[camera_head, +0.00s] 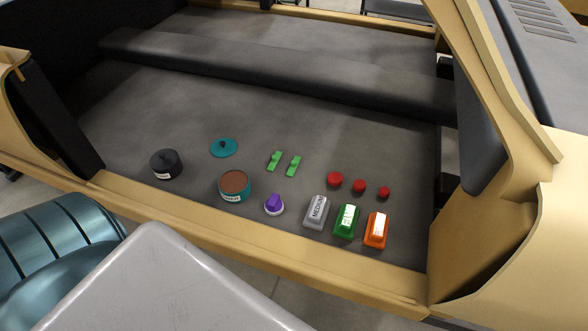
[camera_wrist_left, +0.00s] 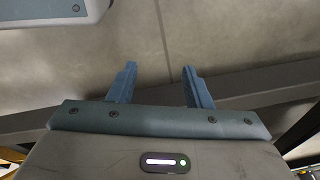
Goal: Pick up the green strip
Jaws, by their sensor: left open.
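Two small green strips lie side by side on the dark grey floor of the vehicle shell in the head view. The left green strip (camera_head: 275,161) and the right green strip (camera_head: 293,165) are a short gap apart, both slanted. My left gripper (camera_wrist_left: 158,66) shows in the left wrist view with its two blue-grey fingers spread apart and nothing between them. It is over a plain tiled floor, and no green strip is in that view. Neither gripper shows in the head view.
A teal tin (camera_head: 235,186), teal lid (camera_head: 223,147), black pot (camera_head: 166,163) and purple knob (camera_head: 274,204) are left of or near the strips. Grey (camera_head: 317,212), green (camera_head: 347,221) and orange (camera_head: 376,230) blocks and red discs (camera_head: 335,179) are right. A tan sill (camera_head: 230,236) runs in front.

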